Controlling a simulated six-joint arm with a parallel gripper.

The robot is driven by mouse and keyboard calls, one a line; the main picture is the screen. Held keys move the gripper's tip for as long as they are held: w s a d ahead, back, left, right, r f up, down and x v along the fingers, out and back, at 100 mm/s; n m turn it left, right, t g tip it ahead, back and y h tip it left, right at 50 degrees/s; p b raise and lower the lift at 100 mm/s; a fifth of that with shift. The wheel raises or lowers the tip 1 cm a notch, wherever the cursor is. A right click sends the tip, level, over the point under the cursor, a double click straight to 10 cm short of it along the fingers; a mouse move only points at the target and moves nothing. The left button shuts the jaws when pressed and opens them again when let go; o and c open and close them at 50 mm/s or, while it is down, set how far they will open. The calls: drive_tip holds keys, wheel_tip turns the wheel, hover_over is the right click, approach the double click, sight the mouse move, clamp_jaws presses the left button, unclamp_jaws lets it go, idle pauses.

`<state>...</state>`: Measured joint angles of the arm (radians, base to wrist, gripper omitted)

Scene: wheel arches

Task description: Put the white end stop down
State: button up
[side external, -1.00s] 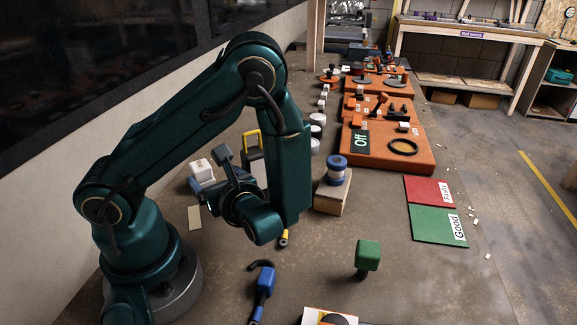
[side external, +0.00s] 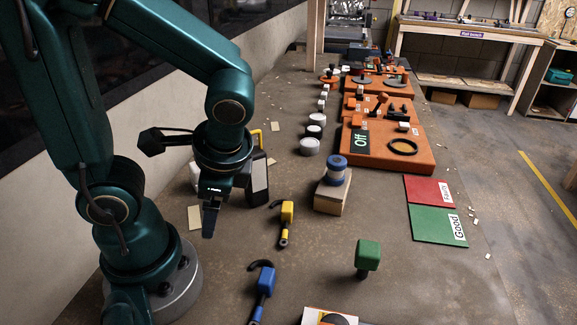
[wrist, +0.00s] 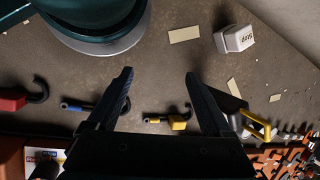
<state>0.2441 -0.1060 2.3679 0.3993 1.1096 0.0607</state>
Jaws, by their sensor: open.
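The white end stop (wrist: 234,38), a white block marked STOP, rests on the table in the upper right of the wrist view. In the side view only a sliver of it (side external: 194,172) shows behind my gripper. My gripper (wrist: 158,78) is open, with nothing between its fingers. In the side view my gripper (side external: 209,220) points down above the table, in front of the end stop and apart from it.
A blue and white cylinder sits on a wooden block (side external: 330,197). Orange boards (side external: 415,165) lie beyond. Bare table lies between these.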

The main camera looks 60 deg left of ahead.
drive_tip(key=w+d+r+n+t+h, duration=0.3)
drive_tip(key=d+r+n+t+h, duration=0.1)
drive_tip(key=d+r+n+t, duration=0.1)
drive_tip(key=shift+w+r+n+t, duration=0.4)
drive_tip(key=shift+r+n+t, duration=0.1)
drive_tip(key=shift+r+t, duration=0.4)
idle(0.5)
